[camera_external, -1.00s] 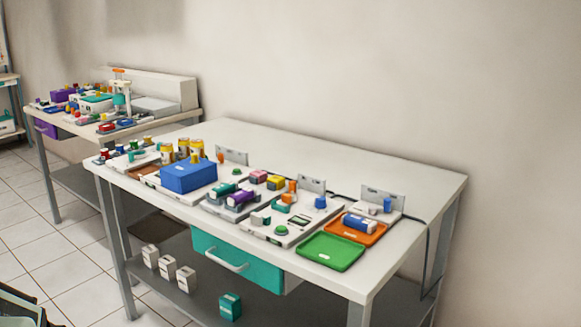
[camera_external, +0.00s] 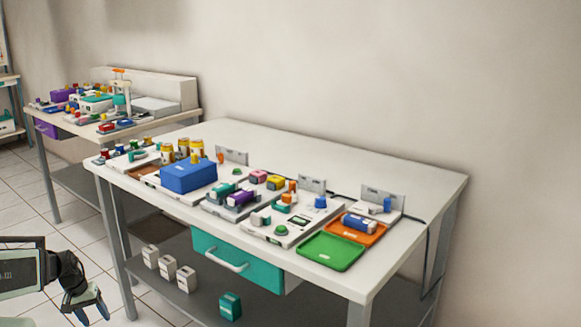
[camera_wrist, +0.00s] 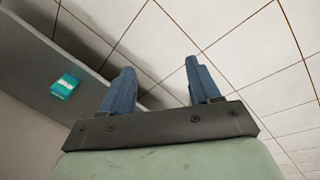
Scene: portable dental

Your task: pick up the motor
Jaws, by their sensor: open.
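No thing is clearly marked as the motor. A blue cylindrical part (camera_external: 360,223) lies on the orange tray (camera_external: 376,237) at the right of the workbench; I cannot tell if it is the motor. Purple (camera_external: 241,197) and teal (camera_external: 220,191) rounded parts sit on a grey holder near the bench's middle, and could also be motors. My gripper (camera_external: 93,308) is at the lower left, low and left of the bench, far from all of these. In the wrist view its blue fingers (camera_wrist: 160,68) are apart and empty, with floor tiles behind.
The workbench (camera_external: 300,150) is bare along its back. A green tray (camera_external: 330,252), a blue box (camera_external: 188,176) and a teal drawer (camera_external: 236,262) are along its front. Small boxes, one teal (camera_external: 230,306), stand on the lower shelf. A second cluttered bench (camera_external: 150,124) stands behind left.

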